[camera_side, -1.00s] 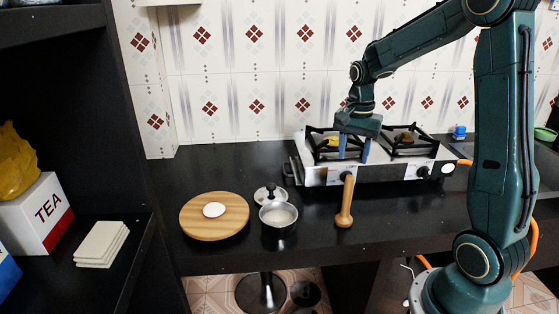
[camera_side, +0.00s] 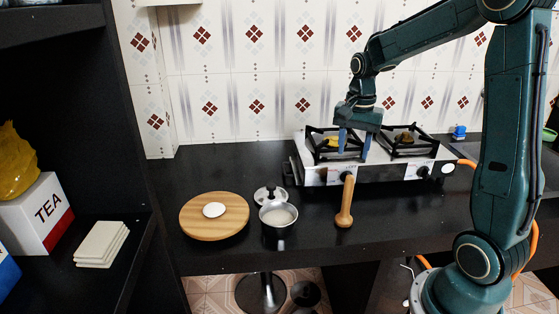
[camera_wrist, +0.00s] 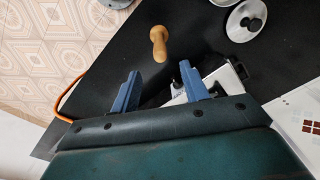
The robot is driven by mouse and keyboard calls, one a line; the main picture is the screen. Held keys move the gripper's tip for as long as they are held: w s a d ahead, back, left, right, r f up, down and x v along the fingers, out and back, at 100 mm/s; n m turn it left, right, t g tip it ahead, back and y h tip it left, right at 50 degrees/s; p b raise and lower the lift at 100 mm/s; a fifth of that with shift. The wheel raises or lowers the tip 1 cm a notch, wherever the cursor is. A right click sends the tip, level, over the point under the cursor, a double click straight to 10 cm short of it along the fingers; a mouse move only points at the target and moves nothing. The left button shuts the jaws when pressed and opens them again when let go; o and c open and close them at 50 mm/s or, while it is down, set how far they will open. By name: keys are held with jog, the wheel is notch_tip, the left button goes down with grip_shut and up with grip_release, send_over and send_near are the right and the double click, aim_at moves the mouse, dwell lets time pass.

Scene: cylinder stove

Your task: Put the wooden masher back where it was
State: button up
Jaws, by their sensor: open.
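The wooden masher (camera_side: 345,203) stands upright on the black counter, in front of the stove (camera_side: 380,170) and right of the small pot. It also shows in the wrist view (camera_wrist: 159,42), seen from above, beyond the fingertips. My gripper (camera_side: 354,157) is open and empty, with its blue fingers pointing down in front of the stove's left burner. In the wrist view my gripper (camera_wrist: 160,85) has its two fingers wide apart with nothing between them. It is apart from the masher, above and behind it.
A small metal pot (camera_side: 278,219) stands left of the masher, with a lid (camera_side: 270,195) behind it. A round wooden board (camera_side: 215,229) with a white disc lies further left. The counter's front edge is close before the masher. A shelf with a TEA box (camera_side: 46,213) stands far left.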

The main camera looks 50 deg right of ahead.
jog(key=s+a+r+n+t, duration=0.2)
jog(key=s+a+r+n, duration=0.2)
jog(key=s+a+n, duration=0.3)
jog(key=s+a+r+n+t, duration=0.3)
jog(key=s+a+n, duration=0.5)
jog(key=a, duration=0.2)
jog(key=shift+a+r, duration=0.35)
jog(key=shift+r, duration=0.05)
